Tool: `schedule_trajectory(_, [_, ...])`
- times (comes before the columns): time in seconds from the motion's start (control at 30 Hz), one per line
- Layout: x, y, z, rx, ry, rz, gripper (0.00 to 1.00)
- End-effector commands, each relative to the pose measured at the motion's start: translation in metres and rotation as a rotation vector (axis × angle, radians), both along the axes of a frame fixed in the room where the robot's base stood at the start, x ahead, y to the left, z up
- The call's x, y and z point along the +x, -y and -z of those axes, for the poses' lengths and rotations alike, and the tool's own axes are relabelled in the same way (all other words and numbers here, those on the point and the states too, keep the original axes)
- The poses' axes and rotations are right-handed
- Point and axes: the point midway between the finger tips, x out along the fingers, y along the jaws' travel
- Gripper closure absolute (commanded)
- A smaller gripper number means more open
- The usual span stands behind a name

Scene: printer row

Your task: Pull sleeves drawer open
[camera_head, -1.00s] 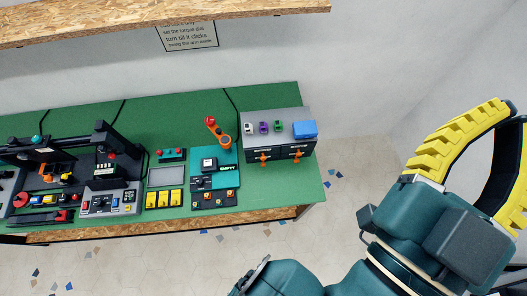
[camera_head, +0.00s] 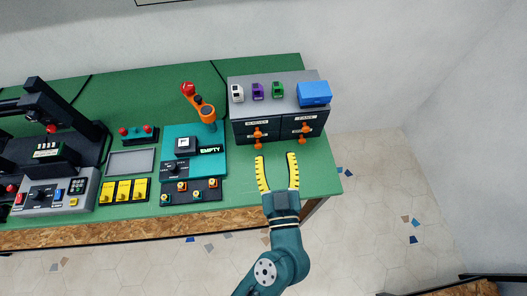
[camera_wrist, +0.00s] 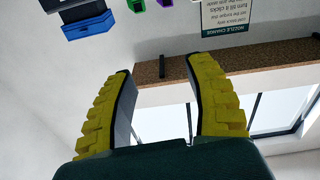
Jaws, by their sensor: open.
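A dark drawer unit with a grey top (camera_head: 304,79) stands at the right end of the green bench. Its front has two drawers side by side, a left drawer (camera_head: 245,129) and a right drawer (camera_head: 316,124). Both look closed, with orange handles: left handle (camera_head: 258,134), right handle (camera_head: 304,129). Their white labels are too small to read surely. My gripper (camera_head: 276,157) is open and empty, its yellow fingers pointing toward the unit, apart from both handles. In the wrist view, my gripper (camera_wrist: 147,72) has nothing between its fingers; the handles are not visible there.
On the unit's top are a blue box (camera_head: 314,93) and small white (camera_head: 237,93), purple (camera_head: 257,91) and green (camera_head: 278,90) items. A teal station (camera_head: 209,165) stands left. A shelf (camera_wrist: 232,60) shows in the wrist view.

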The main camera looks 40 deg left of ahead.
Motion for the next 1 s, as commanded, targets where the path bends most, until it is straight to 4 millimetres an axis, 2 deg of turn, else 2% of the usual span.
schedule_trajectory(0.03, [-0.010, -0.003, 0.059, 0.002, -0.041, -0.010, 0.47])
schedule_trajectory(0.1, [-0.021, -0.005, 0.093, -0.003, -0.076, -0.018, 0.47])
schedule_trajectory(0.2, [-0.030, -0.007, 0.117, -0.006, -0.100, -0.024, 0.47])
schedule_trajectory(0.37, [-0.027, -0.012, 0.117, -0.007, -0.100, -0.029, 0.47])
schedule_trajectory(0.47, [-0.019, -0.023, 0.114, -0.007, -0.102, -0.032, 0.47])
schedule_trajectory(1.0, [0.060, -0.118, 0.114, -0.008, -0.099, -0.029, 0.47])
